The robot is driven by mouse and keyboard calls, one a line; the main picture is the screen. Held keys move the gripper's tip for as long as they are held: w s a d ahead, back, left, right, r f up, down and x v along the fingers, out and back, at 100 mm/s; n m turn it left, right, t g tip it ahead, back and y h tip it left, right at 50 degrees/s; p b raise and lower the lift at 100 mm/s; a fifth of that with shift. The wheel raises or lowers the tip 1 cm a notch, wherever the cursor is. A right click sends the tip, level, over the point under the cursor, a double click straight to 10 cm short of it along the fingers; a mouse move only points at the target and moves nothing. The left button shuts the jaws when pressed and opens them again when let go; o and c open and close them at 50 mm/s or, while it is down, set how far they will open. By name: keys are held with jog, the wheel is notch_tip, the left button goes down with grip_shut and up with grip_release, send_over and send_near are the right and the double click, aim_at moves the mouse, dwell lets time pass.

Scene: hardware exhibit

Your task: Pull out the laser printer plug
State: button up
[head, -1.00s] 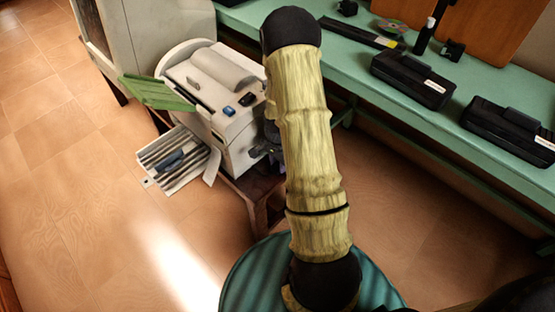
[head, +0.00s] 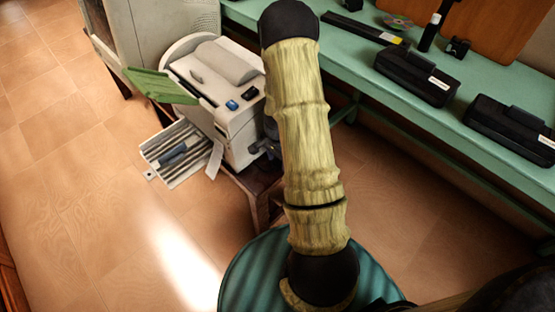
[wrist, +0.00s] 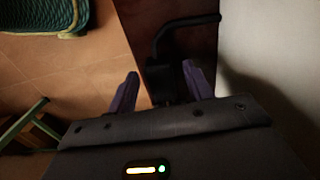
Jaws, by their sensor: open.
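The white laser printer (head: 238,128) stands on a low brown stand (head: 262,190), with a green flap open and a tray sticking out. In the wrist view, its pale side (wrist: 275,55) fills the right. A black plug (wrist: 160,80) with a bent black cable (wrist: 188,22) shows beside that side, over the brown stand. My gripper (wrist: 160,71) is open, its two purple fingers on either side of the plug's dark body. I cannot tell whether they touch it. The plug's lower end is hidden by my gripper's body. In the head view, my arm hides most of this spot.
A green bench (head: 350,55) runs along the right, bearing black devices (head: 415,78) and a disc (head: 397,22). A large pale cabinet-like machine (head: 165,30) stands behind the printer. The tiled floor (head: 80,190) at left is clear.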

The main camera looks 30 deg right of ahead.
notch_tip(320, 180, up, 17)
jog(key=p, duration=0.3)
jog(key=shift+r, duration=0.15)
dwell(0.5)
jog(key=s+a+r+n+t, duration=0.1)
jog(key=s+a+r+n, duration=0.35)
jog(key=a+n, duration=0.3)
jog(key=s+a+r+n+t, duration=0.2)
jog(key=s+a+r+n, duration=0.2)
jog(key=s+a+n, duration=0.3)
notch_tip(320, 180, up, 19)
jog(key=w+p, duration=0.1)
jog(key=p, duration=1.8)
jog(key=shift+d, duration=0.25)
jog(key=shift+w+r+n, duration=0.1)
jog(key=shift+w+n, duration=0.05)
jog(key=shift+n, duration=0.1)
